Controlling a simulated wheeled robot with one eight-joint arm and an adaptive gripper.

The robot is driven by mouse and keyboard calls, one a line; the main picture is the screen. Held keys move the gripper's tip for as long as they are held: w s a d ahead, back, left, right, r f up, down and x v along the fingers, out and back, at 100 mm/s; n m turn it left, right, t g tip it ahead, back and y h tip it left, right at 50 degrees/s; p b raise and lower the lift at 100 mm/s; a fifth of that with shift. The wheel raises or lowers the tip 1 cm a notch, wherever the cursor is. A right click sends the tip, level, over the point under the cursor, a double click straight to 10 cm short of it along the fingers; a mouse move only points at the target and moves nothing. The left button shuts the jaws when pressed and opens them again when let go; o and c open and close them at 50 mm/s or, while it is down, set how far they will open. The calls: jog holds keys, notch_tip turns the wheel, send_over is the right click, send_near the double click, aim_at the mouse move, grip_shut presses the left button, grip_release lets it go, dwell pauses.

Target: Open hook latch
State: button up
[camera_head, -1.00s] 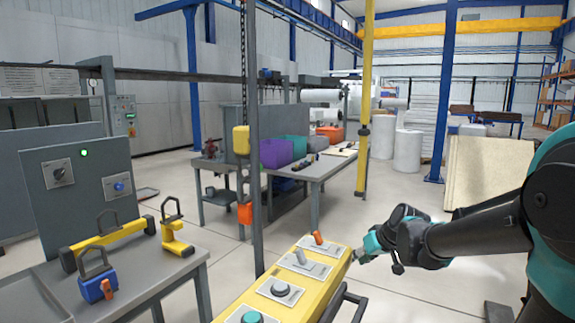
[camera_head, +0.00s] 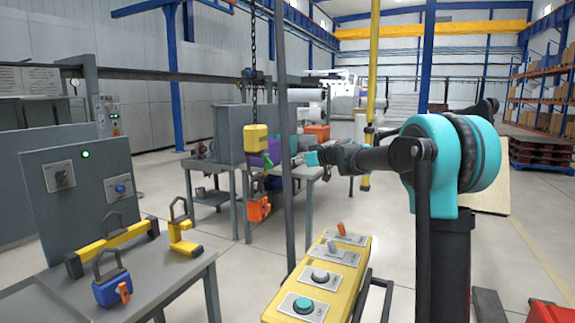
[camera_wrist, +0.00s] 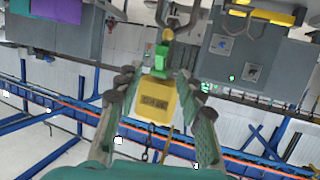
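The hanging hoist has a yellow block (camera_head: 256,138) on a chain, with a small green part (camera_head: 267,160) below it and an orange piece (camera_head: 259,208) lower down. In the wrist view the yellow block (camera_wrist: 158,101), green part (camera_wrist: 160,62) and a grey hook (camera_wrist: 177,14) appear upside down. My gripper (camera_head: 300,159) is raised just right of the hoist. In the wrist view my gripper (camera_wrist: 156,80) has its fingers spread on both sides of the block and green part. I cannot tell whether they touch. The latch itself is not clear.
A grey post (camera_head: 286,130) stands close to my gripper. A yellow control console (camera_head: 345,268) stands below. A left table (camera_head: 175,275) holds a blue hook block (camera_head: 112,290) and yellow fittings. A grey bench (camera_head: 238,180) with bins is behind the hoist.

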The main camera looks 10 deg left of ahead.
aim_at(272, 166)
jog(key=x, duration=1)
jog(key=shift+w+a+f, duration=0.15)
jog(key=shift+a, duration=0.15)
jog(key=shift+c, duration=0.5)
jog(key=c, duration=0.7)
